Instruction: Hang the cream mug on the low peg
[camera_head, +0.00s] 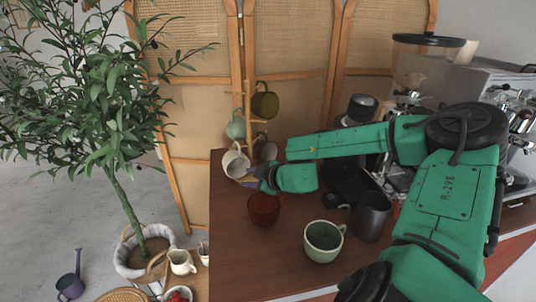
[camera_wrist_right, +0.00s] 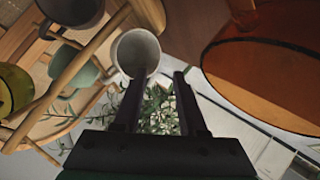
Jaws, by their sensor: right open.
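The cream mug (camera_head: 236,163) is tilted at the lower left side of the wooden mug stand (camera_head: 248,105), clear of the table top. It appears to hang there, but the contact between its handle and the low peg is hidden. In the right wrist view the mug (camera_wrist_right: 137,52) shows its open mouth just past the tip of the left-hand finger. My right gripper (camera_head: 256,176) is right beside the mug. In the wrist view its fingers (camera_wrist_right: 158,85) are apart with no object clamped between them. My left gripper is not in view.
The stand also holds an olive mug (camera_head: 265,103), a teal mug (camera_head: 236,127) and a grey mug (camera_head: 269,152). An amber glass (camera_head: 264,209), a green mug (camera_head: 323,241) and a dark cup (camera_head: 371,216) stand on the table (camera_head: 235,260). A coffee machine is at right.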

